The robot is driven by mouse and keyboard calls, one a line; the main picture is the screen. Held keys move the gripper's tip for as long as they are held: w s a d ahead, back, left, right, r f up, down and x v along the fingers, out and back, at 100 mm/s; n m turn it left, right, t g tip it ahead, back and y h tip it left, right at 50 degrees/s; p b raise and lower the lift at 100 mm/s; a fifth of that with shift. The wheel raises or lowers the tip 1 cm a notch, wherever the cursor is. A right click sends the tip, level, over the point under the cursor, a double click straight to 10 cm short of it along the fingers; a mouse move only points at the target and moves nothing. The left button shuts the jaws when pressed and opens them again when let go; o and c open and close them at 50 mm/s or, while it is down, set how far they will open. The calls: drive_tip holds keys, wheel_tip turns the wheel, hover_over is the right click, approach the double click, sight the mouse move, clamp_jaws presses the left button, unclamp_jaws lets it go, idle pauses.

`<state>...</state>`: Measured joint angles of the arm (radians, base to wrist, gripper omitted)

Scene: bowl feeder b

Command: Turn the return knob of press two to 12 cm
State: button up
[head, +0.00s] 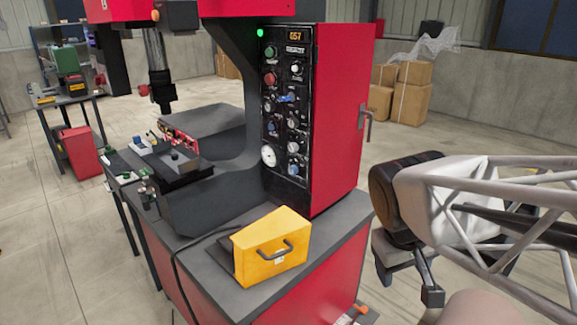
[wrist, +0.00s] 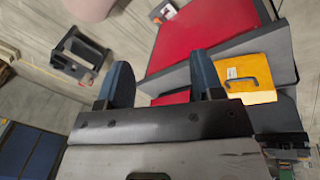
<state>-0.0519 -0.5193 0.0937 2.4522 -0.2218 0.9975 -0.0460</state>
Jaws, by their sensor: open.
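A red press (head: 338,130) stands in the middle of the head view. Its black control panel (head: 285,110) faces left, with a lit display (head: 295,36), a green light and several knobs and buttons. The labels are too small to read, so I cannot tell which knob is the return knob or whether this is press two. My gripper (wrist: 162,78) is open and empty, its two blue-grey fingers apart in the wrist view. In the head view my arm is at the right, clear of the press and apart from the panel.
A yellow box with a handle (head: 270,248) sits on the press's grey bench (head: 335,225), in front of the panel. Cardboard boxes (head: 412,92) stand behind. Open floor lies right of the press.

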drive_tip(key=w+n+h, duration=0.5)
drive_tip(key=w+n, duration=0.1)
drive_tip(key=w, duration=0.8)
drive_tip(key=n+t+h, duration=0.6)
drive_tip(key=n+t, duration=0.5)
drive_tip(key=n, duration=0.5)
approach(291, 170)
drive_tip(key=shift+w+d, duration=0.4)
drive_tip(key=shift+w, duration=0.15)
drive_tip(key=shift+x, duration=3.9)
drive_tip(key=shift+f, duration=0.1)
